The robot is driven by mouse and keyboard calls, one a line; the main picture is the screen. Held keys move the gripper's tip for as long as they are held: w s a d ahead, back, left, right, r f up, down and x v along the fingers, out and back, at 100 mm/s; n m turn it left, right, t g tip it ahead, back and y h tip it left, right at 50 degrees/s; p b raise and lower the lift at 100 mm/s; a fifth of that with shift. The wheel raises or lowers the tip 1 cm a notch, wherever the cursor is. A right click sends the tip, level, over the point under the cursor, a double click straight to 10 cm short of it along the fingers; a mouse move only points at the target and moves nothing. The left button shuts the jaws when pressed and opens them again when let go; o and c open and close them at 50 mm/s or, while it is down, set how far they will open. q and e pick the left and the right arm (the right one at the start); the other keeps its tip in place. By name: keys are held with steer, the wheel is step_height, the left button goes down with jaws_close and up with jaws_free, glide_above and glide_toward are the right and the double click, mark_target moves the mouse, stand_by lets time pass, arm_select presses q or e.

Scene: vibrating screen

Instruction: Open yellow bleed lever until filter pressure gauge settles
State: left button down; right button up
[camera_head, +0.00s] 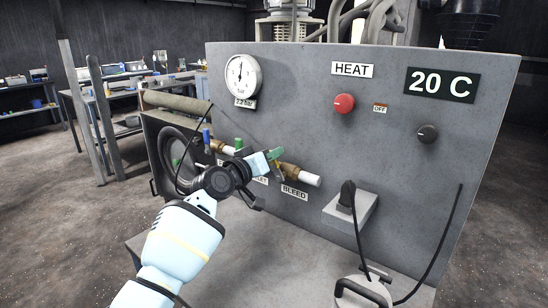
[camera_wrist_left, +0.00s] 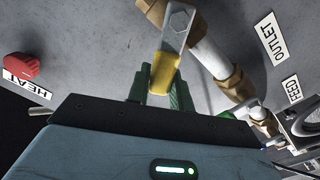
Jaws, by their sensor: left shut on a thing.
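The yellow bleed lever (camera_wrist_left: 165,72) shows in the left wrist view as a yellow-sleeved metal bar bolted to a brass valve (camera_wrist_left: 235,85). My left gripper (camera_wrist_left: 160,92) is shut on its yellow end, with a green fingertip on each side. In the head view my left gripper (camera_head: 265,157) is at the pipe above the BLEED label (camera_head: 295,192) and hides most of the lever. The white round pressure gauge (camera_head: 242,76) is at the panel's upper left, its needle near straight up; its scale is too small to read. My right gripper is not in view.
A red HEAT knob (camera_head: 344,103), a black knob (camera_head: 427,133) and a "20 C" display (camera_head: 442,84) are on the grey panel (camera_head: 300,120). A blue-handled valve (camera_head: 207,139) is left of my gripper. A black plug (camera_head: 347,194) and cable are lower right.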

arm_select(q)
steer(key=shift+w+a+f+n, duration=0.15)
steer(key=shift+a+f+n, duration=0.1)
steer(key=shift+n, duration=0.35)
steer(key=c, duration=1.2)
jaws_free()
steer(key=shift+c, duration=0.2)
steer(key=p+v, duration=0.1)
steer(key=v, duration=0.6)
steer(key=shift+s+a, duration=0.25)
steer(key=shift+s, duration=0.05)
